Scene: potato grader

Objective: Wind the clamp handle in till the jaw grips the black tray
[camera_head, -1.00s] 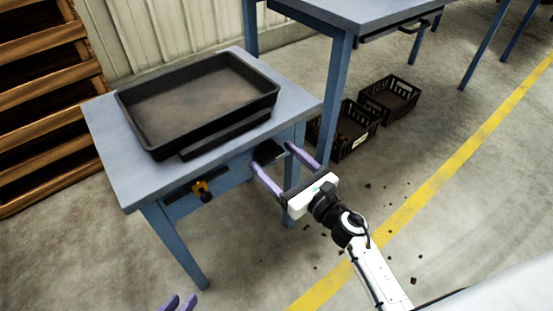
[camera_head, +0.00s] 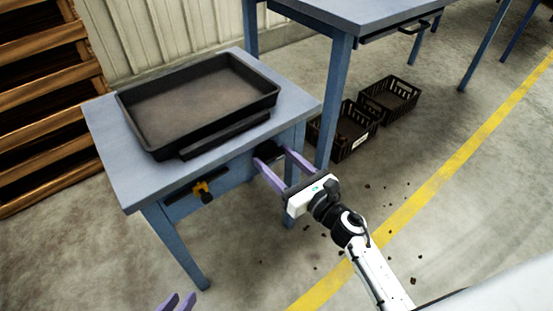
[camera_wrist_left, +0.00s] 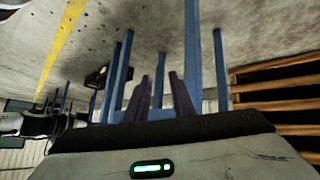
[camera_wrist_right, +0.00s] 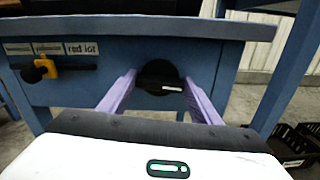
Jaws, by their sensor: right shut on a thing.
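The black tray (camera_head: 140,128) lies on the blue-grey table. A long dark bar (camera_head: 226,136), seemingly the clamp jaw, runs along its front side; I cannot tell whether they touch. The clamp handle is a round black knob (camera_wrist_right: 158,72) with a pale mark on the table's front face. My right gripper (camera_wrist_right: 159,84) is shut on this knob, one purple finger on each side. It also shows in the head view (camera_head: 270,158). My left gripper (camera_head: 176,302) is low at the bottom edge, its fingers apart with nothing between them, as the left wrist view (camera_wrist_left: 160,78) shows.
A yellow slider (camera_head: 202,188) on a dark rail sits left of the knob, under small labels, one reading "red lot". A taller blue table (camera_head: 340,90) stands close to the right. Black crates (camera_head: 390,97) are on the floor behind. Wooden pallets (camera_head: 45,110) stand at the left.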

